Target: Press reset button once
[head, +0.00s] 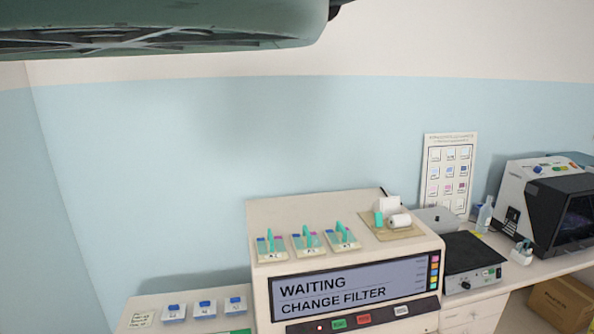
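A pale staining machine (262,220) stands at the lower middle of the head view. Its wide screen (350,289) reads "WAITING" and "CHANGE FILTER". On the dark strip below the screen are a green button (339,323), a red button (364,319) and a light grey button (401,310). Their labels are too small to read, so I cannot tell which is the reset button. The frame's bottom edge cuts off the machine's lower part. My gripper is not in view.
Several teal-handled racks stand on the machine's top, beside a tray (412,233) with a white roll. Small blue-and-white boxes (205,308) sit left. A black-topped device (471,257) and a dark-windowed machine (520,181) stand right. A cardboard box (560,303) is lower right.

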